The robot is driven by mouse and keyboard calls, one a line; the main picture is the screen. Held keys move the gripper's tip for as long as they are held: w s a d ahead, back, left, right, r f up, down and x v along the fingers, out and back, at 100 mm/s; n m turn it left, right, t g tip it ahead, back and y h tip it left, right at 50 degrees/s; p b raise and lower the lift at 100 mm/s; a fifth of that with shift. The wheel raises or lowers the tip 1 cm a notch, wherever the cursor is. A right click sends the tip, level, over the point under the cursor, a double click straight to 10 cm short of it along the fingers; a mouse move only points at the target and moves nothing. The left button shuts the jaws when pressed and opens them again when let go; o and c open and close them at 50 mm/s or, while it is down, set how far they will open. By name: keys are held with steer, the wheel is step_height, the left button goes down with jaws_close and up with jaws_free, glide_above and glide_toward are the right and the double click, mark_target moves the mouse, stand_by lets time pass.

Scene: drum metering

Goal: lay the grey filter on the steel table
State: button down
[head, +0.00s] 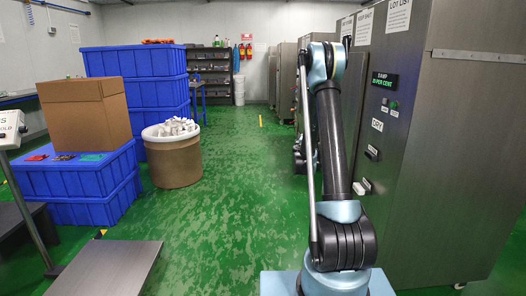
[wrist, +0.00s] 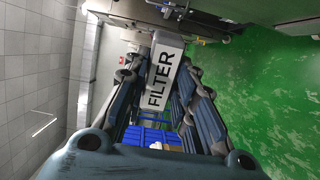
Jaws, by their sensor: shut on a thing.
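The grey filter (wrist: 161,82) is a pale grey block with FILTER in black letters, seen in the wrist view. My gripper (wrist: 159,66) is shut on it, with one finger along each side. Its far end is close in the picture to a steel body at the top edge; I cannot tell whether they touch. In the head view my arm hides most of the gripper, and the filter cannot be made out. A flat steel top (head: 106,268) lies at the lower left of the head view; I cannot tell whether it is the steel table.
Tall steel cabinets (head: 455,150) stand close on the right. Blue crates (head: 85,208) with a cardboard box (head: 84,114) stand on the left, beside a brown drum (head: 174,163) filled with white pieces. The green floor (head: 225,200) between is clear.

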steer(key=a+n+y, duration=0.1)
steer(key=y, duration=0.1)
steer(key=a+n+y, duration=0.1)
steer(key=a, duration=0.1)
steer(key=a+n+y, duration=0.1)
steer(key=a+y, duration=0.1)
steer(key=shift+w+a+r+n+t+y, duration=0.2)
steer(key=shift+w+a+n+t+y, duration=0.05)
steer(key=shift+w+n+t+y, duration=0.1)
steer(key=shift+d, duration=0.2)
steer(key=shift+a, duration=0.15)
